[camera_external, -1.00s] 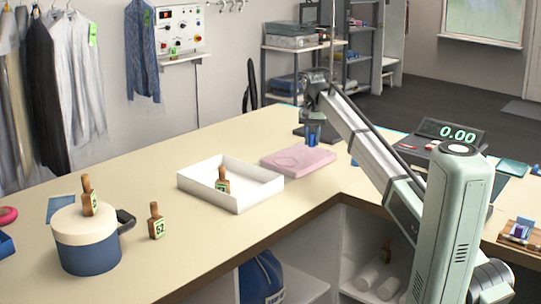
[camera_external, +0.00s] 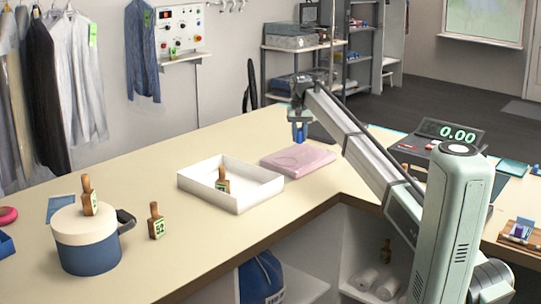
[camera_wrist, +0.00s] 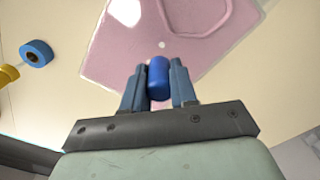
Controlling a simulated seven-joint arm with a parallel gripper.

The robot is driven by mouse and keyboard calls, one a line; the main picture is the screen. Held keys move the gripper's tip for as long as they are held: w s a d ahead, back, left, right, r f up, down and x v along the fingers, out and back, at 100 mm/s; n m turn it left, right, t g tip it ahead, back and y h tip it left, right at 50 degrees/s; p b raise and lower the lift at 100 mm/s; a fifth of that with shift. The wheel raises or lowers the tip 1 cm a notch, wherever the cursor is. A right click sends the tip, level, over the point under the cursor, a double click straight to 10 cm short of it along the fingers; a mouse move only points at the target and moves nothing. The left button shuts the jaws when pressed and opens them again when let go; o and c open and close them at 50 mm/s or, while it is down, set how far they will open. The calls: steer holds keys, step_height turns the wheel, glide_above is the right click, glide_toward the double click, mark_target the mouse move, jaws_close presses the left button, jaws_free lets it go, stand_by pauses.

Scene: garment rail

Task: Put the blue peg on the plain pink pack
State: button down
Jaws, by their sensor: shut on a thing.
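The blue peg (camera_wrist: 158,77) is a small rounded blue cylinder between the two fingers of my gripper (camera_wrist: 159,86) in the wrist view. My gripper is shut on it. In the external view my gripper (camera_external: 299,135) hangs over the pink pack (camera_external: 298,158), toward its back edge, and the peg (camera_external: 300,134) shows at the fingertips. The pink pack lies flat on the counter; in the wrist view (camera_wrist: 120,55) it is beneath and beyond the peg. A gap between peg and pack seems to show, but its height is hard to tell.
A blue roll (camera_wrist: 36,53) lies beside the pack.

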mark_target(299, 143)
steer(key=shift+f, duration=2.35)
steer(key=shift+f, duration=0.1)
steer(key=c, duration=0.9)
jaws_free()
step_height(299, 143, up, 12)
steer(key=shift+r, duration=0.15)
